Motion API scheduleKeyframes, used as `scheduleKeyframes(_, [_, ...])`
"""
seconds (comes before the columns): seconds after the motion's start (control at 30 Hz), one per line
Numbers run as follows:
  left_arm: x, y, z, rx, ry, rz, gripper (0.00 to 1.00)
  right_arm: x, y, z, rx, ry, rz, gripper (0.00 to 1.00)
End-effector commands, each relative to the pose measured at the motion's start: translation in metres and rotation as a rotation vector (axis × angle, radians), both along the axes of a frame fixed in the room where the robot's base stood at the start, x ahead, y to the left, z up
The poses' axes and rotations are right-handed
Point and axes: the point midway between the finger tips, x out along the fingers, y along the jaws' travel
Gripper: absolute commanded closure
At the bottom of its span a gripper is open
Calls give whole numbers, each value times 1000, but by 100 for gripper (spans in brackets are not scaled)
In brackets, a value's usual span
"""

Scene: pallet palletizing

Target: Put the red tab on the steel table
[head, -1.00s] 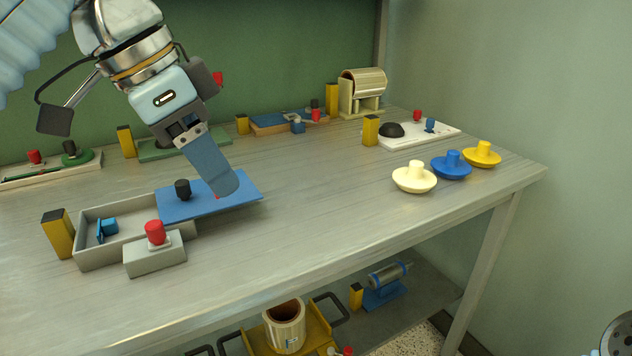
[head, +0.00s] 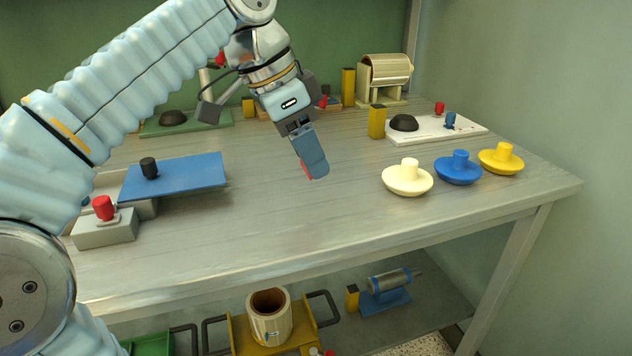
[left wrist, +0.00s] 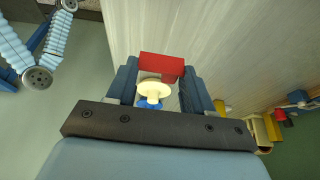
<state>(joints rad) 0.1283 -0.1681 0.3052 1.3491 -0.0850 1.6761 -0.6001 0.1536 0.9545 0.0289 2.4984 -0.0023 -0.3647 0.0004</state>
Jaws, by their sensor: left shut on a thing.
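The red tab (left wrist: 161,67) shows as a red block between the fingertips of my left gripper in the left wrist view. In the head view only a thin red edge of it (head: 307,171) shows beside the fingers. My left gripper (head: 314,168) is shut on the tab and points down over the middle of the steel table (head: 290,215). The size of any gap between the tab and the tabletop is hard to tell. My right gripper is not in view.
A cream knob (head: 407,178), a blue knob (head: 458,168) and a yellow knob (head: 501,159) stand to the right. A blue panel with a black knob (head: 190,177) and a grey block with a red knob (head: 104,227) are at left. The front middle of the table is clear.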

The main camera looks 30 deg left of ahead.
Motion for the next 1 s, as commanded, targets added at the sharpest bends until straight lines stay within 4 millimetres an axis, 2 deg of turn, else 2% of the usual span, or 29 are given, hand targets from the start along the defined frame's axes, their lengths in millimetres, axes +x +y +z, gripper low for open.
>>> scheduleKeyframes(0.03, [6,0,-8,0,2,1,76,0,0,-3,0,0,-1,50])
scheduleKeyframes(0.27, [20,0,-26,0,2,1,76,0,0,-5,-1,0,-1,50])
scheduleKeyframes(0.37, [33,0,-42,-1,3,1,76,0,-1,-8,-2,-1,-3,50])
scheduleKeyframes(0.5, [30,0,-63,-1,0,2,76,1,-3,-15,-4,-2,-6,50])
scheduleKeyframes(0.93, [30,0,-71,-1,-1,1,76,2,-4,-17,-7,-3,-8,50])
scheduleKeyframes(0.97, [30,0,-71,-1,-1,1,47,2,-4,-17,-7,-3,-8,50])
scheduleKeyframes(1.0, [30,0,-70,-1,-1,1,41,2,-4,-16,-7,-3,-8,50])
